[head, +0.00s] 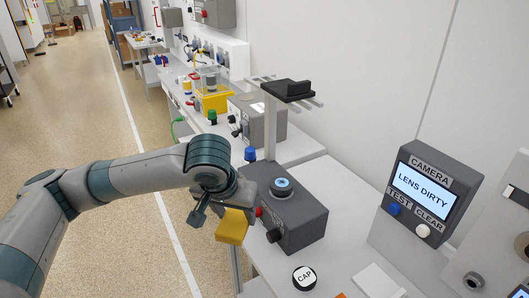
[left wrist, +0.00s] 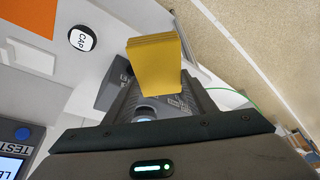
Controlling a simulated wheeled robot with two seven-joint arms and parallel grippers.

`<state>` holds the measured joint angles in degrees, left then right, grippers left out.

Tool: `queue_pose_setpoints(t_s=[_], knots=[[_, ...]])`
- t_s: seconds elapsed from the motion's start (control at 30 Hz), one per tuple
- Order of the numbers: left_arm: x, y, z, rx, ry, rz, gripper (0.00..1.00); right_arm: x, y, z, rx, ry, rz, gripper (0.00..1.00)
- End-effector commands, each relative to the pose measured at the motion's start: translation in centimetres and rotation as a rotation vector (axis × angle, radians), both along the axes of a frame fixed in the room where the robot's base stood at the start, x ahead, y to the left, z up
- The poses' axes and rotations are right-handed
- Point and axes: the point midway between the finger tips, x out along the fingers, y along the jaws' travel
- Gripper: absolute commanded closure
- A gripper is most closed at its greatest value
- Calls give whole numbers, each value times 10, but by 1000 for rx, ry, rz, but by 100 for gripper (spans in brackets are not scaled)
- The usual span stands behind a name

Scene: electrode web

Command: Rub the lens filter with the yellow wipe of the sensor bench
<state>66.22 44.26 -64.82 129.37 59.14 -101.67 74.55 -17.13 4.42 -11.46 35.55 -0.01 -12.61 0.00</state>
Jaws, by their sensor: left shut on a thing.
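My left gripper (head: 218,208) is shut on the yellow wipe (head: 231,227), a thick block-like pad. The wipe also shows between the fingers in the left wrist view (left wrist: 155,64). The gripper is beside the left side of a dark grey box (head: 300,216). The lens filter (head: 282,186) appears to be the round, blue-topped piece on this box, to the right of the wipe and apart from it. In the left wrist view a bluish round part (left wrist: 146,112) shows partly behind the gripper. My right gripper is not in view.
A camera panel (head: 424,200) on the right reads "LENS DIRTY", with TEST and CLEAR buttons. A round cap (head: 305,278) lies on the white bench in front of the box. A post with a black-topped rack (head: 288,90) stands behind the box. Open floor lies left.

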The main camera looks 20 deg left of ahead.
Motion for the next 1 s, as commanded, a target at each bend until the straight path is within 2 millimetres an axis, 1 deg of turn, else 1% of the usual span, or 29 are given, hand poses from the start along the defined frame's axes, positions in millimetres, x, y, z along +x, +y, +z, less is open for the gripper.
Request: queue_pose_setpoints(t_s=[0.37,0.47,0.5,0.53,0.67,0.77,1.0], knots=[[0,0,0,0,0,0,67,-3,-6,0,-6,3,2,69],[0,0,0,-1,0,-1,67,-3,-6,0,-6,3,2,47],[1,0,1,0,0,-3,67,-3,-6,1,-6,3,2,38],[1,0,1,-1,0,-6,67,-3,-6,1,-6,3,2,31],[6,-1,4,0,1,-32,67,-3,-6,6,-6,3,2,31],[14,-4,9,-1,1,-75,67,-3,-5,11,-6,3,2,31],[43,-12,24,-2,1,-249,67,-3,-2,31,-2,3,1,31]])
